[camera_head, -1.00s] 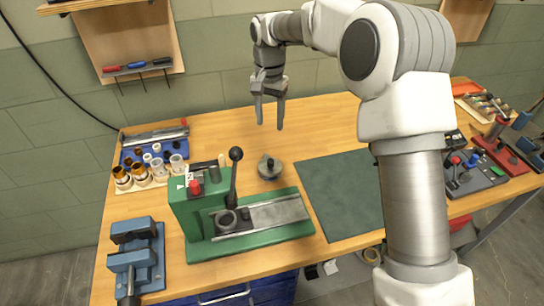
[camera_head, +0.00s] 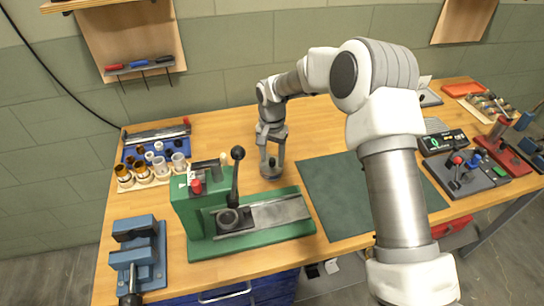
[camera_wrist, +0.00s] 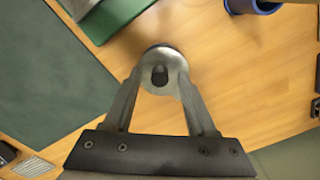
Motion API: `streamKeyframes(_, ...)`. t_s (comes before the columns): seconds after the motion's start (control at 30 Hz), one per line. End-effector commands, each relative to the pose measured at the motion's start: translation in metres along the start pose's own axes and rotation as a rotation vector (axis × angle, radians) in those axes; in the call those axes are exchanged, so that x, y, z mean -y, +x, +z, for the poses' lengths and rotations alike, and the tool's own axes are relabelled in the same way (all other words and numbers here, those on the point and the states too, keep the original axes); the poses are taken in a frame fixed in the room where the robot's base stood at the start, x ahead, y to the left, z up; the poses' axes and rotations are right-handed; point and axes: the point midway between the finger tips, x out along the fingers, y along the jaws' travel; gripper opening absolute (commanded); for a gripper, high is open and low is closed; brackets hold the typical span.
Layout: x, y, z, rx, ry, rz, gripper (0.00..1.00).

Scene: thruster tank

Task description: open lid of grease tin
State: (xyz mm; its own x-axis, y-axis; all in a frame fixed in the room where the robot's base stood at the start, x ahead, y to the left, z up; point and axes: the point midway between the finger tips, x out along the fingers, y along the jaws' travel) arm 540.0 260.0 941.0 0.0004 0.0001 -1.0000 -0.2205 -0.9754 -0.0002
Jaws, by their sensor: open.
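The grease tin (camera_head: 271,173) is a small grey round tin with a knobbed lid, standing upright on the wooden bench behind the green press. In the wrist view the lid (camera_wrist: 158,57) is a pale disc with a dark knob (camera_wrist: 159,76) at its middle. My gripper (camera_head: 272,162) points down over the tin. It is open, with one finger on each side of the lid and knob in the wrist view (camera_wrist: 158,82). I cannot tell whether the fingers touch the tin. The fingers partly hide it in the head view.
The green press (camera_head: 250,237) with an upright black-knobbed lever (camera_head: 236,170) stands close in front of the tin. A dark green mat (camera_head: 325,195) lies to the right. A blue vise (camera_head: 137,255) and cup rack (camera_head: 150,178) are left. Bench behind is clear.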

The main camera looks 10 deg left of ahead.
Motion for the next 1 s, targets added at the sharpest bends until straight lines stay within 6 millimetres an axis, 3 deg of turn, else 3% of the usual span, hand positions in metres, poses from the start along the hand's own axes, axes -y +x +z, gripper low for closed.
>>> streamKeyframes(0.13, 0.0000, -0.0001, 0.0001, 0.000, 0.000, 0.000, 0.57)
streamKeyframes(0.4, -0.0001, -0.0003, 0.0000, 0.000, 0.000, 0.000, 0.08)
streamKeyframes(0.47, 0.0000, -0.0004, 0.0000, 0.000, 0.000, 0.000, 0.00)
streamKeyframes(1.0, 0.0000, -0.0007, -0.0001, 0.000, 0.000, 0.000, 0.00)
